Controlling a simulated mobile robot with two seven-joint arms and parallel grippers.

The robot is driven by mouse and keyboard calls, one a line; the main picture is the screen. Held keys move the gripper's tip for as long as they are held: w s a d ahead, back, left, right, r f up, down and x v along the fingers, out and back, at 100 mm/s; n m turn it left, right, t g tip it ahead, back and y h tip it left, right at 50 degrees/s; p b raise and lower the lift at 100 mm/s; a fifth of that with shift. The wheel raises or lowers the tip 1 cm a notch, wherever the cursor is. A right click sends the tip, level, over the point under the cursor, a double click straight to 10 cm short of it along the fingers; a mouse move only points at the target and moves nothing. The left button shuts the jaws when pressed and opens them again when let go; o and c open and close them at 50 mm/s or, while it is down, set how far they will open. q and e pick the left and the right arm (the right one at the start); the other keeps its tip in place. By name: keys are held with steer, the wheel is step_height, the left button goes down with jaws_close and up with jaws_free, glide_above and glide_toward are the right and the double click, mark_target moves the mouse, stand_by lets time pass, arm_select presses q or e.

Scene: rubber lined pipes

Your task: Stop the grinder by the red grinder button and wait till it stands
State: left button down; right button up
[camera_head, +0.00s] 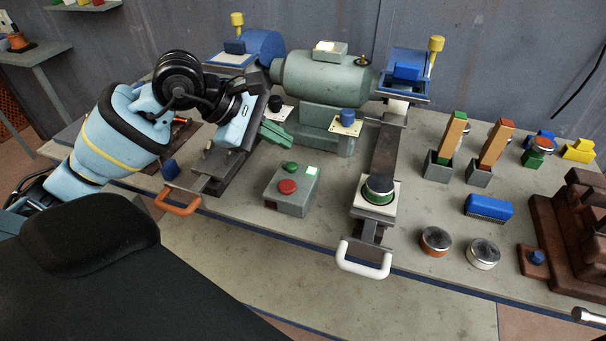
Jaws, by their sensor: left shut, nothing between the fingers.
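The green bench grinder (322,80) stands at the back of the bench, with a blue wheel guard at each end. Whether its wheels turn cannot be told from this still. In front of it is a grey control box (290,206) with the red grinder button (287,186), a green button (290,167) behind it and a bright green-white lamp (311,170) to the right. My left gripper (279,136) is shut and empty, above the bench behind the box and apart from the red button. My right gripper is not in view.
Further right are wooden blocks in grey holders (438,167), a blue brush (489,207), round tins (436,240) and a brown stepped rack (570,235).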

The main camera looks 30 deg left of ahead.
mark_target(281, 186)
arm_select(q)
steer(key=shift+a+r, duration=0.1)
steer(key=shift+a, duration=0.05)
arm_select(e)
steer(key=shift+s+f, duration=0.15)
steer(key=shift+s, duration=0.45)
